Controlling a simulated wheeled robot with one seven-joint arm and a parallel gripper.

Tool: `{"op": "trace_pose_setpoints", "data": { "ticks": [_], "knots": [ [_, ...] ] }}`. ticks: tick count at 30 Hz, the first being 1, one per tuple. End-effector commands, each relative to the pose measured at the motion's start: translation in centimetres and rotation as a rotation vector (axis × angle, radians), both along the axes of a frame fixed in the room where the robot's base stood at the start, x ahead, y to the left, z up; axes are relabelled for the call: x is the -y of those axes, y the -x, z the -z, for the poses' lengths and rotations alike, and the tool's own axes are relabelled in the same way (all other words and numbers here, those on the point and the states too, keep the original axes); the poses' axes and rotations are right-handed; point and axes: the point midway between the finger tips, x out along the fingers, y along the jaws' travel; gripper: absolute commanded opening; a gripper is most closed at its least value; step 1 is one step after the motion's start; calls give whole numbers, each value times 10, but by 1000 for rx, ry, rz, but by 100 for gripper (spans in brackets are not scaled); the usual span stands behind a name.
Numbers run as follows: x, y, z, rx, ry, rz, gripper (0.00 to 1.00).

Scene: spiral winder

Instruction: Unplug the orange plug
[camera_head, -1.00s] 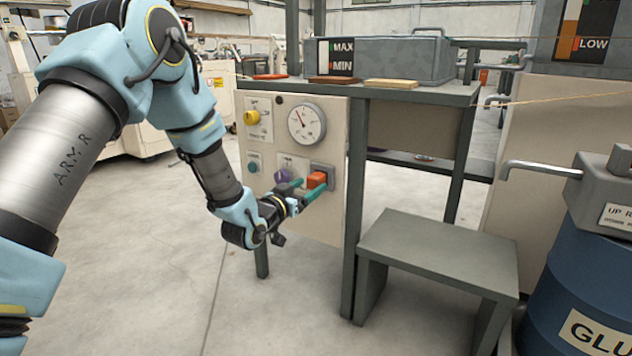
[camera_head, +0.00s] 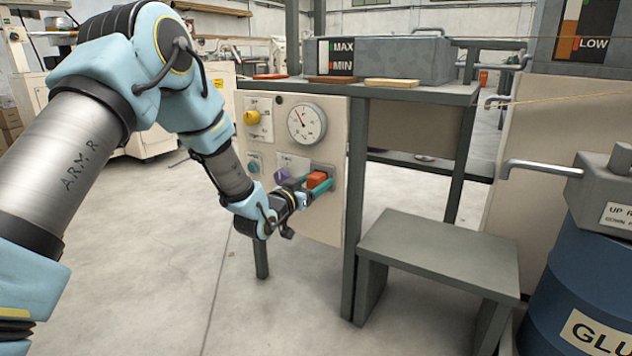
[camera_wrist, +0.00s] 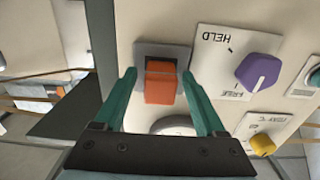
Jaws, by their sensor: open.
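The orange plug (camera_head: 316,180) sits in a grey socket plate (camera_head: 329,171) at the lower right of the cream control panel. In the wrist view the plug (camera_wrist: 160,83) lies between the two green fingers of my gripper (camera_wrist: 160,82). The fingers are open, one on each side of the plug, with a visible gap on both sides. In the head view my gripper (camera_head: 314,188) is right at the plug, its fingertips near the panel face.
A purple knob (camera_wrist: 258,71) marked HELD and FREE is beside the plug. A yellow knob (camera_head: 252,117), a teal button (camera_head: 254,166) and a gauge (camera_head: 307,123) are on the same panel. A grey step (camera_head: 440,245) stands to the right. Floor at left is clear.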

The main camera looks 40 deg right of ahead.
Motion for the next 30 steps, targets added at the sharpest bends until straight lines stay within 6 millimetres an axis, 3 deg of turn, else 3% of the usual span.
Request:
{"op": "trace_pose_setpoints", "data": {
  "ticks": [24,30],
  "knots": [
    [0,0,0,0,0,0,72],
    [0,0,0,0,0,0,50]
  ]
}}
